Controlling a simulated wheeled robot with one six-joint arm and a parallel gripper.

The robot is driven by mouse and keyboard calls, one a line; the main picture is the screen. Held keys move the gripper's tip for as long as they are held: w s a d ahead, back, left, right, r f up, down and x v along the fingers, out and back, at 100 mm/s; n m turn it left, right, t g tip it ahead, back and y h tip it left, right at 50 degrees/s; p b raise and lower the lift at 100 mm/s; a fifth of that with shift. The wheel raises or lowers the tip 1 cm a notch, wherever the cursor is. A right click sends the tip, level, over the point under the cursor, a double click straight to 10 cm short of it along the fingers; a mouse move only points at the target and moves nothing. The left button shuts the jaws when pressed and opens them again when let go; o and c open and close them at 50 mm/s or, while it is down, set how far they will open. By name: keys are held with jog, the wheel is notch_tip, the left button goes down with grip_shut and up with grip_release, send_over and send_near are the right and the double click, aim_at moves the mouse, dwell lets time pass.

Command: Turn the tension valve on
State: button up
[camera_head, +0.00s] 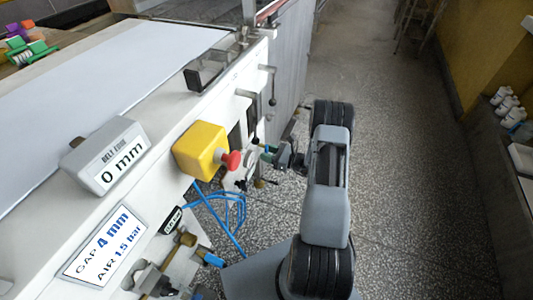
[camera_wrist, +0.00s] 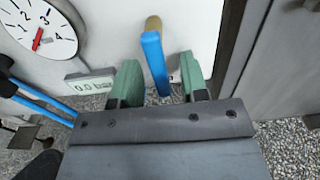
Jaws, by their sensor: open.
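A valve with a blue lever handle (camera_wrist: 155,62) and a brass end (camera_wrist: 153,23) shows in the wrist view in front of a white panel. The handle hangs down, slightly tilted, between the two green fingers of my gripper (camera_wrist: 159,68). My gripper is open, with a gap visible on both sides of the handle. In the head view my gripper (camera_head: 267,154) is at the machine's side, right of the red button, and largely hides this valve. No label naming the valve is readable.
A round gauge (camera_wrist: 40,28) with a red needle and a "0.0 bar" display (camera_wrist: 91,83) are left of the handle. A yellow box (camera_head: 201,150) with a red button (camera_head: 230,160), blue hoses (camera_head: 228,212) and another blue-handled valve (camera_head: 213,259) are nearby.

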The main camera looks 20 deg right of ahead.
jog(key=shift+w+a, duration=0.25)
jog(key=shift+w, duration=0.05)
grip_shut()
dwell(0.3)
